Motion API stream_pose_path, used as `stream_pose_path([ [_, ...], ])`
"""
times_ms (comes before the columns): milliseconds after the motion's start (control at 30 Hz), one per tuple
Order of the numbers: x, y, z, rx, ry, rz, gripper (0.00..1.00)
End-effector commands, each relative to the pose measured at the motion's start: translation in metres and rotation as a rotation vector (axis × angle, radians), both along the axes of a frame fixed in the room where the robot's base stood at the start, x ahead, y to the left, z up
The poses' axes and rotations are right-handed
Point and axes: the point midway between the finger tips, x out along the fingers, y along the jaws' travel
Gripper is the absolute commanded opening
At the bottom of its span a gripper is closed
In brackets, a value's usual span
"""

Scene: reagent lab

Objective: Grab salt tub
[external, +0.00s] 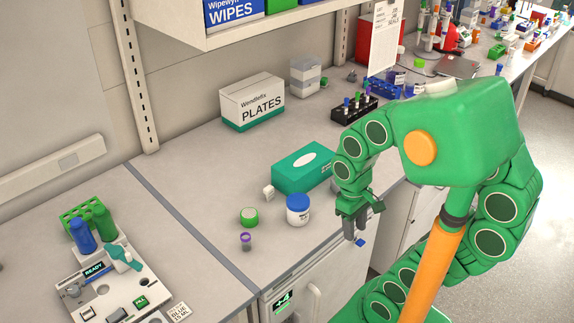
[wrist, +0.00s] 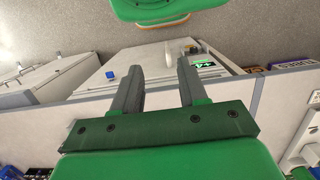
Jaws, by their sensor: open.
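A white tub with a blue lid (external: 298,210), the likely salt tub, stands upright on the bench in the external view, near the front edge. Its label is too small to read. My gripper (external: 355,232) hangs to the right of the tub, apart from it, near the bench's front edge. In the wrist view my gripper (wrist: 160,70) has its two fingers spread with nothing between them. I cannot make out the tub in the wrist view.
A teal tissue box (external: 303,168) stands behind the tub. A green-lidded jar (external: 249,217) and a small purple-capped vial (external: 245,241) stand to its left. A white PLATES box (external: 252,101) and a dark tube rack (external: 354,110) stand farther back.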

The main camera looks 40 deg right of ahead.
Motion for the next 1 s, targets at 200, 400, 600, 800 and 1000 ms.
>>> stream_pose_path([
  [200,0.0,0.0,0.0,0.0,0.0,0.0,0.43],
  [400,0.0,0.0,0.0,0.0,0.0,0.0,0.7],
  [600,0.0,0.0,0.0,0.0,0.0,0.0,1.0],
  [800,0.0,0.0,0.0,0.0,0.0,0.0,1.0],
  [1000,0.0,0.0,0.013,0.0,0.0,0.0,1.0],
])
